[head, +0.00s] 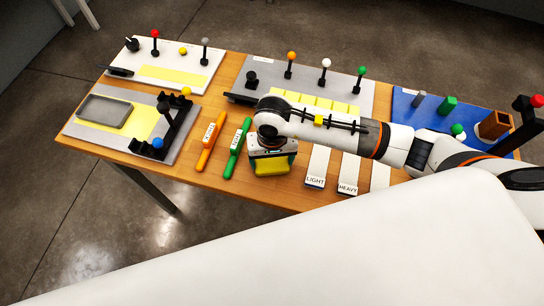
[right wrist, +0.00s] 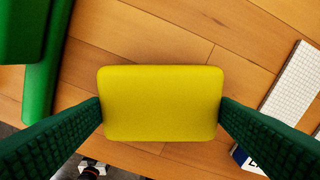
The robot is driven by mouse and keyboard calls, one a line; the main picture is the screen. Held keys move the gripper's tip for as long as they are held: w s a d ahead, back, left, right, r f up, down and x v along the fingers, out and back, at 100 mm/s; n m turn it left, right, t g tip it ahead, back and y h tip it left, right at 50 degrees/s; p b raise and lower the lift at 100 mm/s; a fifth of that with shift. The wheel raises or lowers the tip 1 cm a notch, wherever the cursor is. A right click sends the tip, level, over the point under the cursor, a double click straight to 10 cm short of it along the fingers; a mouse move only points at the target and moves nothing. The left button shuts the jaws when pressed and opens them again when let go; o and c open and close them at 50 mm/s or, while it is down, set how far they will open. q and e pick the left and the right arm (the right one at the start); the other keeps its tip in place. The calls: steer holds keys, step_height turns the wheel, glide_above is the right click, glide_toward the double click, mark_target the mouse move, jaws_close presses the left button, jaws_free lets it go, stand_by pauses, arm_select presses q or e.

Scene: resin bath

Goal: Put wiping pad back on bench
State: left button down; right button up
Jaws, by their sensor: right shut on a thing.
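The wiping pad (head: 271,166) is a yellow block, held beneath my right gripper (head: 271,155) near the bench's front edge in the head view. In the right wrist view, the pad (right wrist: 160,102) lies between the two dark green fingers of the gripper (right wrist: 160,118), which touch its left and right sides. The wooden bench (head: 192,167) shows beneath it. I cannot tell whether the pad touches the bench or hangs just above it. My left gripper is not in view.
An orange marker (head: 204,143) and a green marker (head: 237,149) lie left of the pad. White strips labelled LIGHT (head: 317,167) and HEAVY (head: 348,174) lie right. A grey board (head: 80,138) and a blue board (head: 402,108) flank the bench.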

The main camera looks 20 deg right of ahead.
mark_target(272, 163)
steer(key=o, duration=0.8)
steer(key=shift+r, duration=0.45)
step_height(272, 163, up, 11)
steer(key=b, duration=0.3)
steer(key=shift+r, duration=0.15)
